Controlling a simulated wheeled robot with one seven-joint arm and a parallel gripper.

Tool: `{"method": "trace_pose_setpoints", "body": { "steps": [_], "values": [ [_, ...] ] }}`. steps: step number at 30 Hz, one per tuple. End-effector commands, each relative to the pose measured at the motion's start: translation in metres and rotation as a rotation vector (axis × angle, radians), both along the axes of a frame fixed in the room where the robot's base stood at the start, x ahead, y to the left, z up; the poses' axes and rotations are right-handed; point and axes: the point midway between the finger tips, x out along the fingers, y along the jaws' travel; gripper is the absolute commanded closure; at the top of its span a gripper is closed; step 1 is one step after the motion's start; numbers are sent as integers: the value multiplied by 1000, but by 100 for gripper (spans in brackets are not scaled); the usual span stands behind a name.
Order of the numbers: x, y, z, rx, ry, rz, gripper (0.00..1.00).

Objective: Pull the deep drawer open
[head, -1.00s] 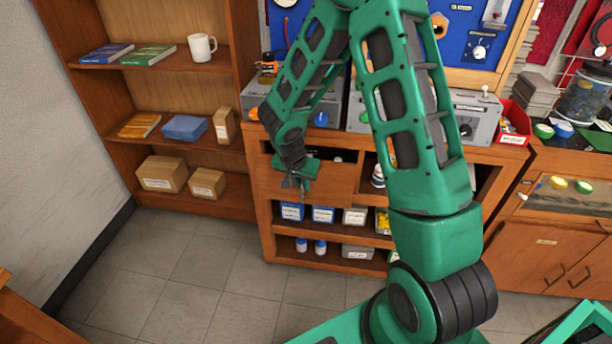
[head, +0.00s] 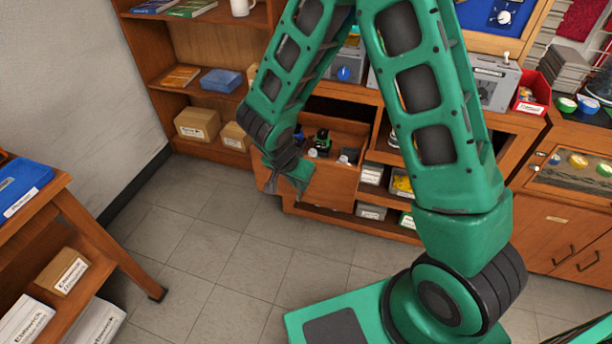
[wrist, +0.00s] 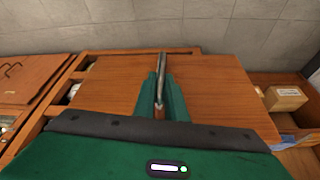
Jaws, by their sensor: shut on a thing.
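The deep drawer (head: 336,188) is a brown wooden drawer in the workbench, and it stands pulled out with its inside showing from above. Several small items, dark, green and pale, lie in it. My gripper (head: 287,184) is at the drawer's front, at its left part in the head view. In the wrist view my gripper (wrist: 161,100) is shut on the metal handle (wrist: 162,63), which stands out from the wooden drawer front (wrist: 215,90). In the head view my gripper hides the handle.
A bookcase with cardboard boxes (head: 197,124) stands at the back left. A wooden table (head: 110,253) stands at the left. The tiled floor (head: 225,235) in front of the drawer is clear.

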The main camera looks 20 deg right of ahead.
Motion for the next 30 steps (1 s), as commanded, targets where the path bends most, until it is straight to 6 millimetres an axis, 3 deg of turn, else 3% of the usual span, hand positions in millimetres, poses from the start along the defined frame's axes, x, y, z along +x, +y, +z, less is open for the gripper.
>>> {"method": "trace_pose_setpoints", "body": {
  "steps": [6, 19, 20, 22, 30],
  "values": [
    [-5, 13, 1, 5, -5, 3, 100],
    [-5, 14, 1, 5, -7, 2, 100],
    [-5, 14, 1, 5, -7, 2, 84],
    [-6, 14, 1, 5, -7, 1, 70],
    [-7, 13, 1, 2, -4, 1, 70]
  ]
}}
